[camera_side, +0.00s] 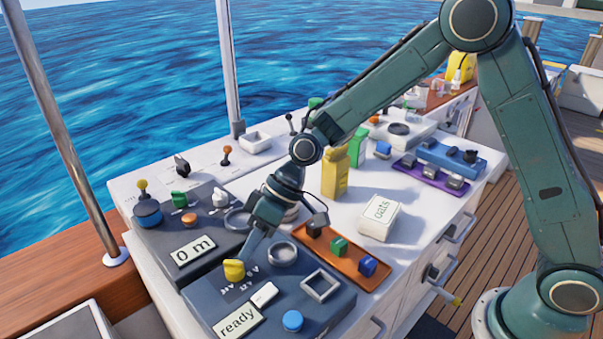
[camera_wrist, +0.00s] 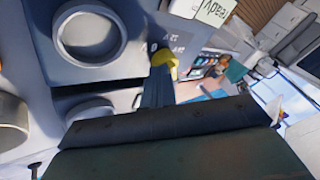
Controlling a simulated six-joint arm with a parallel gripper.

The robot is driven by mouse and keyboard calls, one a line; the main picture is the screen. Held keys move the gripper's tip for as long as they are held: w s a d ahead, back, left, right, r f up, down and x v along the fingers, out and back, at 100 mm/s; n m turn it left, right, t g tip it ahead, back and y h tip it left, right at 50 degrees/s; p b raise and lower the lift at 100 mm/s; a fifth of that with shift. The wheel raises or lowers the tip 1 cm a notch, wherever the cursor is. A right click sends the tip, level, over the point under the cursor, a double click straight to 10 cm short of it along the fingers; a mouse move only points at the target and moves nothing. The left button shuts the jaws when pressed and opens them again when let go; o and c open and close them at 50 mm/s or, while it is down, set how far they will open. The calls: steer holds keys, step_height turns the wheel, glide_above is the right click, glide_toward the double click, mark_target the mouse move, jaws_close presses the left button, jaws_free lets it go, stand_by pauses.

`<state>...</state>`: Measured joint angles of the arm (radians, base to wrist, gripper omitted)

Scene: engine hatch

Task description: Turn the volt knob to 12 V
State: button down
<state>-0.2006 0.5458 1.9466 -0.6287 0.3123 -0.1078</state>
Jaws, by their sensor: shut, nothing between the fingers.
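The yellow volt knob (camera_side: 234,269) sits on the dark panel at the front left of the bench. Small white voltage marks (camera_side: 247,286) are printed around it, too small to read surely; which mark the knob points at I cannot tell. My gripper (camera_side: 246,256) is shut, pointing down right beside the knob on its upper right side. In the wrist view the shut fingers (camera_wrist: 158,86) cover part of the yellow knob (camera_wrist: 165,60). Whether they touch it I cannot tell.
The panel also holds a round ring (camera_side: 283,253), a square frame (camera_side: 321,286), a blue button (camera_side: 292,320), a white switch (camera_side: 264,293) and a "ready" display (camera_side: 238,321). An orange tray (camera_side: 345,276) with several small knobbed parts lies right of my gripper.

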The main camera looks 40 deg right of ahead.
steer(key=shift+s+m+t, duration=0.3)
steer(key=shift+m+t, duration=0.1)
steer(key=shift+m, duration=0.2)
steer(key=shift+s+a, duration=0.35)
steer(key=shift+s, duration=0.25)
steer(key=shift+w, duration=0.25)
steer(key=shift+w+a, duration=0.3)
steer(key=shift+w, duration=0.3)
steer(key=shift+s+d, duration=0.1)
steer(key=shift+d, duration=0.05)
steer(key=shift+s+d, duration=0.3)
steer(key=shift+d, duration=0.2)
steer(key=s+d, duration=0.2)
steer(key=shift+s+d, duration=0.2)
steer(key=shift+d, duration=0.2)
steer(key=s+d+r, duration=0.1)
steer(key=s+r, duration=0.4)
steer(key=r, duration=0.3)
steer(key=shift+s+d, duration=0.3)
steer(key=shift+d, duration=0.1)
